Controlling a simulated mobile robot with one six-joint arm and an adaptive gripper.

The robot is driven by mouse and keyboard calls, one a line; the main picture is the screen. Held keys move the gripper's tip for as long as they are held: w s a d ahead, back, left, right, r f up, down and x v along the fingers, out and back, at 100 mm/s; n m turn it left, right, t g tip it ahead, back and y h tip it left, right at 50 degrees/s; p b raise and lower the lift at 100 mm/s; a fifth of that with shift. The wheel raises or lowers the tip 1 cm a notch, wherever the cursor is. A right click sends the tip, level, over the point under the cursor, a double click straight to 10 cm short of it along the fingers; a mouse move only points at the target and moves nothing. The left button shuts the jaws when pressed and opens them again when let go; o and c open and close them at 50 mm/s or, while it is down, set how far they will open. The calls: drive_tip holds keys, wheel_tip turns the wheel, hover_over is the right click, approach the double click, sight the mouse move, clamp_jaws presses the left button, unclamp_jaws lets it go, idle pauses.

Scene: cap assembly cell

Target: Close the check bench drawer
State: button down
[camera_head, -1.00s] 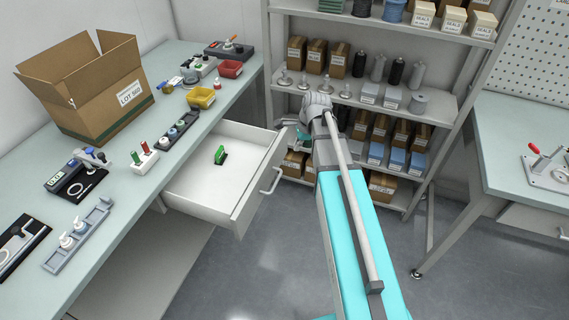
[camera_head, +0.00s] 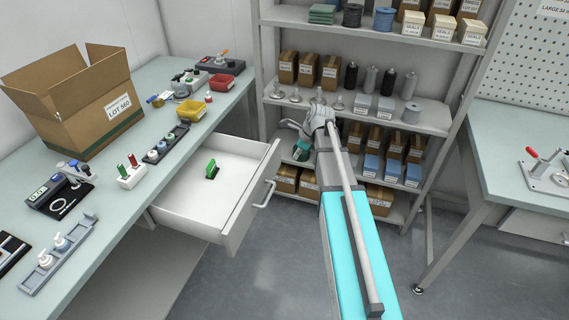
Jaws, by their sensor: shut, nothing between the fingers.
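The check bench drawer (camera_head: 215,170) is pulled out from the left bench. It has white walls and a bar handle (camera_head: 264,194) on its front. A green object with a dark base (camera_head: 211,169) stands inside it. My gripper (camera_head: 294,138) is beyond the drawer's far front corner, in front of the shelf rack, apart from the handle. Its fingers look small and partly hidden by the wrist; they are shut and empty.
The left bench top (camera_head: 128,205) holds an open carton (camera_head: 88,105), yellow (camera_head: 191,110) and red (camera_head: 222,82) bins and several small fixtures. A loaded shelf rack (camera_head: 436,115) stands behind my arm. Another bench (camera_head: 490,130) is at right. Floor right of the drawer is clear.

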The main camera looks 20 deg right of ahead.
drive_tip(key=shift+f, duration=0.15)
drive_tip(key=b, duration=0.9)
hover_over(273, 175)
drive_tip(key=s+d, duration=0.1)
drive_tip(key=d, duration=0.1)
drive_tip(key=shift+s+a+f, duration=0.1)
drive_tip(key=shift+a+f, duration=0.05)
drive_tip(key=shift+f, duration=2.1)
drive_tip(key=shift+s+a+f, duration=0.1)
drive_tip(key=shift+f, duration=2.1)
drive_tip(key=shift+w, duration=0.1)
